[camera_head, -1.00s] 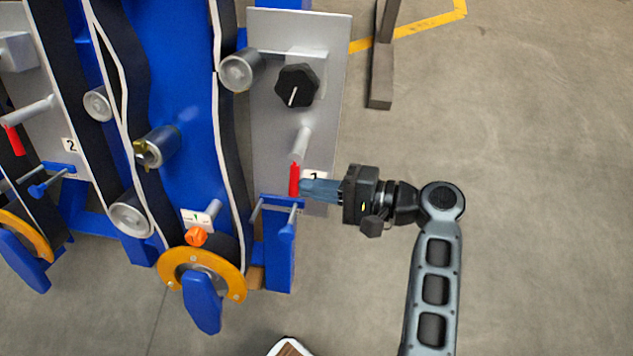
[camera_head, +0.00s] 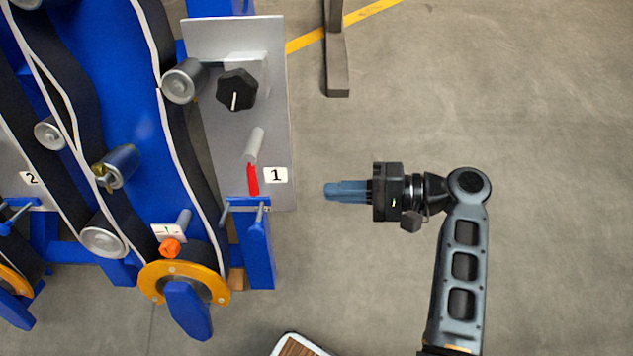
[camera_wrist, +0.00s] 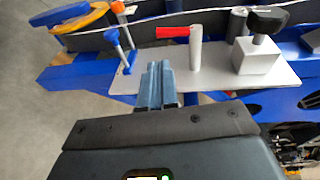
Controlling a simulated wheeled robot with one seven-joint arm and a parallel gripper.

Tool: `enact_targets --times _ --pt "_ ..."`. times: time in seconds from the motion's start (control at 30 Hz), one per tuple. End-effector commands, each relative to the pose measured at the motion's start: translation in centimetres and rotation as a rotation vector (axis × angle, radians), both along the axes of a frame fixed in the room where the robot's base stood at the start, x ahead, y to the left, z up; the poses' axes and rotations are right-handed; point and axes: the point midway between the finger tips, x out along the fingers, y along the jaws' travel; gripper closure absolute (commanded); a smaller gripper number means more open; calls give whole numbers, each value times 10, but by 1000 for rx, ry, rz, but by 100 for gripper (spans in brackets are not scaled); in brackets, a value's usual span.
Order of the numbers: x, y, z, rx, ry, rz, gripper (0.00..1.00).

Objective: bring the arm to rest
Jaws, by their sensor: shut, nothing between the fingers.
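My gripper (camera_head: 327,191) is shut and empty. It points left in the head view, with a strip of bare floor between its fingertips and the grey panel marked 1. The wrist view shows its two blue-grey fingers (camera_wrist: 160,68) together. The red-tipped lever (camera_head: 253,178) on the panel is to the left of my fingers and apart from them. The lever also shows beyond the fingers in the wrist view (camera_wrist: 173,32). My arm extends down from the wrist toward the lower right of the head view.
The blue harvester chassis (camera_head: 92,95) with belts and rollers fills the left. The grey panel (camera_head: 222,135) carries a black knob (camera_head: 237,89). An orange ring (camera_head: 154,279) sits low on the chassis. A dark post (camera_head: 337,62) stands at the top. The floor on the right is clear.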

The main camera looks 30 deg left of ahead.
Motion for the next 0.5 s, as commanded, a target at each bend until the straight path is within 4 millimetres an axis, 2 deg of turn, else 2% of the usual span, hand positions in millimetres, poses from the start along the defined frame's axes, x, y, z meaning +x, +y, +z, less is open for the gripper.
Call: enact_targets --times 0.2,0.5 --pt "6 -15 2 0 0 -1 100" --pt "5 -17 -1 -7 -2 -8 100"
